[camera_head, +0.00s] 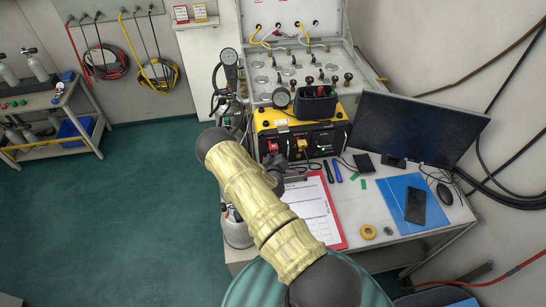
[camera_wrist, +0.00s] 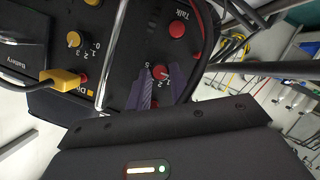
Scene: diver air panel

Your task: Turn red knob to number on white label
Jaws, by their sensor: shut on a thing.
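The red knob (camera_wrist: 160,72) sits on a black panel in the wrist view, with small white numbers printed around it. Some of these are hidden by my fingers, and the knob's exact setting is hard to read. My gripper (camera_wrist: 163,82) is shut on this knob, one finger on each side. In the head view my gripper (camera_head: 274,163) is at the front of the yellow-and-black radio box (camera_head: 327,127), small and partly hidden by my arm. A white label with a readable number cannot be made out in either view.
A second red knob (camera_wrist: 177,28) marked "Talk" and a yellow knob (camera_wrist: 74,39) are on the same panel. A yellow plug (camera_wrist: 62,78) is near them. A clipboard (camera_head: 313,205), a monitor (camera_head: 412,128) and a blue folder (camera_head: 395,190) are on the table.

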